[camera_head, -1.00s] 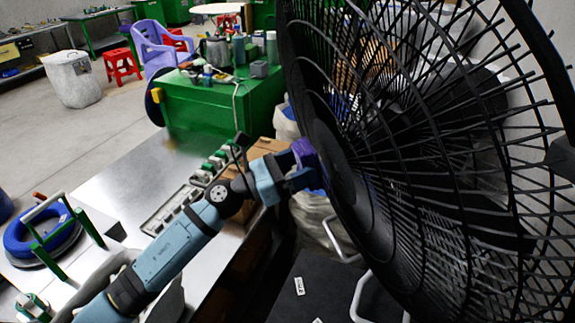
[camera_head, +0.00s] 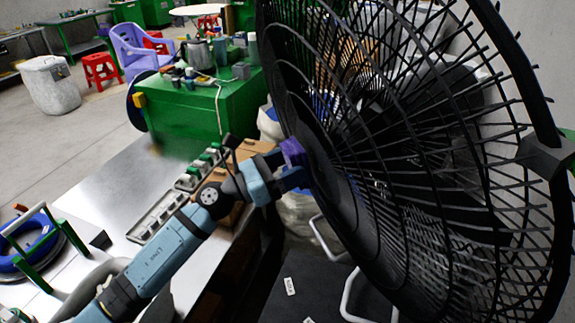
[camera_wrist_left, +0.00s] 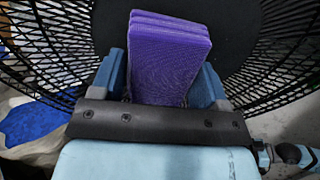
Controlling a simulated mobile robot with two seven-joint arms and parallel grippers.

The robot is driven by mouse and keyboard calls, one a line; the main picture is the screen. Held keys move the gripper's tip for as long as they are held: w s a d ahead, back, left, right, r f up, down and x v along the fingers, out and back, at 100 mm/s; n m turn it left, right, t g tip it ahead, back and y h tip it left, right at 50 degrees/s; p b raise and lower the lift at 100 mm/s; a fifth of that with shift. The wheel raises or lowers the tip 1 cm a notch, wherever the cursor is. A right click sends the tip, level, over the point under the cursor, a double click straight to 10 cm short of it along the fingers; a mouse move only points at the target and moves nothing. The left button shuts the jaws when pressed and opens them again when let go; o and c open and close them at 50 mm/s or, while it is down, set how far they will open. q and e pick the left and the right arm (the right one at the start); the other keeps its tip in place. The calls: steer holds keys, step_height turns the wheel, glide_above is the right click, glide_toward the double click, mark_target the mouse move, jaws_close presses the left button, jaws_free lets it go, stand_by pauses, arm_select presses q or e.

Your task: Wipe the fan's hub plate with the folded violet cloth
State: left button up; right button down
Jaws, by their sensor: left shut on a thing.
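The folded violet cloth (camera_head: 294,153) is held in my left gripper (camera_head: 298,176), which is shut on it. In the left wrist view the cloth (camera_wrist_left: 168,55) stands up between the two blue fingers of the gripper (camera_wrist_left: 165,85). The large black fan (camera_head: 400,150) fills the right side of the head view. Its round dark hub plate (camera_wrist_left: 235,25) lies right behind the cloth in the left wrist view. The cloth is at the hub plate; whether it touches cannot be told for certain. My right gripper is not in view.
A metal table (camera_head: 130,180) below my left arm holds a grey tray (camera_head: 165,212) and a blue cable coil (camera_head: 30,245) in a green-handled frame. A green cabinet (camera_head: 190,110) with bottles on top stands behind. White tubing (camera_head: 350,295) curves below the fan.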

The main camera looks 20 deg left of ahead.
arm_select(q)
steer(key=shift+p+x, duration=0.3)
steer(key=shift+x, duration=0.5)
